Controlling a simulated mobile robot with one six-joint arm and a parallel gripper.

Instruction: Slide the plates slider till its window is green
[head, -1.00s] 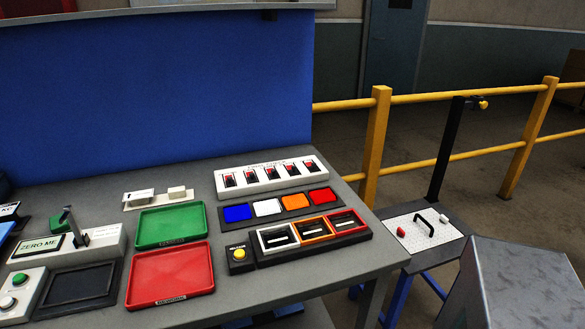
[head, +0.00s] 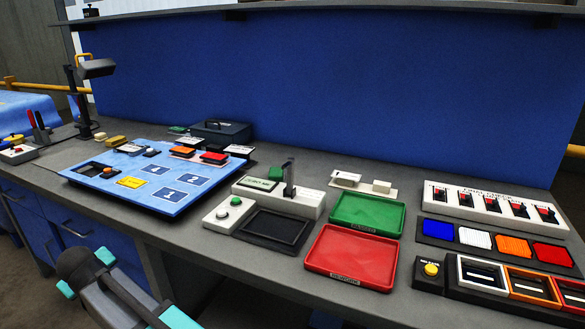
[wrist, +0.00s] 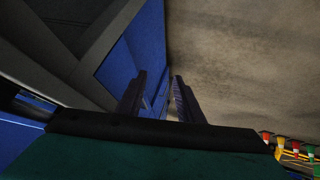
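I cannot tell for sure which fixture is the plates slider, as most labels are too small to read. The blue board (head: 128,163) has numbered squares, a dark recess with an orange piece (head: 107,172) and several coloured blocks along its back edge. A small white fixture with two pale blocks (head: 345,180) stands behind the green tray. No window that I can match to a slider shows green. My gripper (wrist: 159,78) is open in the wrist view, with nothing between its fingers. It points past a blue surface towards the floor, away from the fixtures.
A green tray (head: 366,213), a red tray (head: 349,256) and a ZERO ME unit (head: 270,197) stand mid-bench. A switch panel (head: 488,206) and coloured tiles (head: 497,239) are at right. A lamp (head: 96,68) stands at left. A blue backboard (head: 330,95) closes the back.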

